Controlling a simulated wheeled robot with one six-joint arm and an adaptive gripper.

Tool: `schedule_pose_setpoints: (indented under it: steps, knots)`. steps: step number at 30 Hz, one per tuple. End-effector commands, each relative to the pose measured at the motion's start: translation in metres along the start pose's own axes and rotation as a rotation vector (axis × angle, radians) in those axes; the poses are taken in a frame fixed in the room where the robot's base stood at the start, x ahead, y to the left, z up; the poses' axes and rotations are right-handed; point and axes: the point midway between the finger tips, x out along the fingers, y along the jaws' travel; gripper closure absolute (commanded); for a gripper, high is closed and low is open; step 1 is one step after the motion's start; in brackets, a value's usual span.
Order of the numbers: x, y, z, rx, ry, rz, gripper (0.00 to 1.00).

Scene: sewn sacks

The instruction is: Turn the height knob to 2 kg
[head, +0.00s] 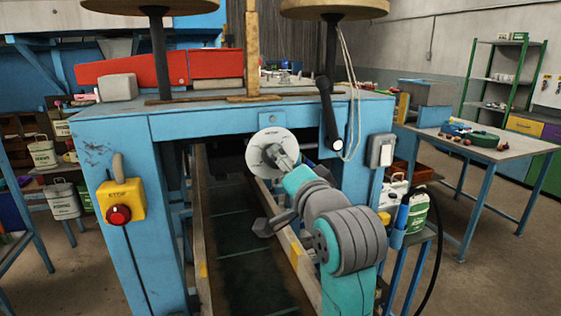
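A round white dial plate (262,141) with small dark markings is on the front of the blue machine, below its top edge. The markings are too small to read. My gripper (281,157) reaches up to the dial from the lower right and overlaps its lower right part. The knob itself is hidden behind my gripper, and I cannot tell whether the fingers touch it. The fingers are too small and covered to show whether they are open or shut.
A yellow stop box (121,200) with a red button is on the machine's left leg. A black handle (329,112) hangs right of the dial, and a grey switch box (381,150) is farther right. A dark conveyor channel (245,270) runs below. A side table (490,146) stands right.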

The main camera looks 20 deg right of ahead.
Motion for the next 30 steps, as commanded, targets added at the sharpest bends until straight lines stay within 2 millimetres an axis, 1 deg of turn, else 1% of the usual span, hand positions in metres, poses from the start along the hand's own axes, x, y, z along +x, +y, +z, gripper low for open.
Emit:
schedule_pose_setpoints:
  steps: [1,3,6,9,24,27,29,30]
  knots:
    - [-0.008,0.0,0.0,0.0,0.001,-0.002,0.28]
    - [-0.018,0.0,0.0,0.0,0.001,-0.001,0.28]
    - [-0.028,0.0,0.0,0.0,0.001,-0.001,0.28]
    - [-0.034,0.0,0.0,0.0,0.0,0.0,0.28]
    - [-0.035,0.001,0.001,-0.001,0.0,0.001,0.28]
    - [-0.035,0.009,0.006,-0.01,-0.004,0.006,0.28]
    - [-0.035,0.019,0.013,-0.024,-0.007,0.012,0.28]
    - [-0.036,0.029,0.019,-0.036,-0.01,0.017,0.28]
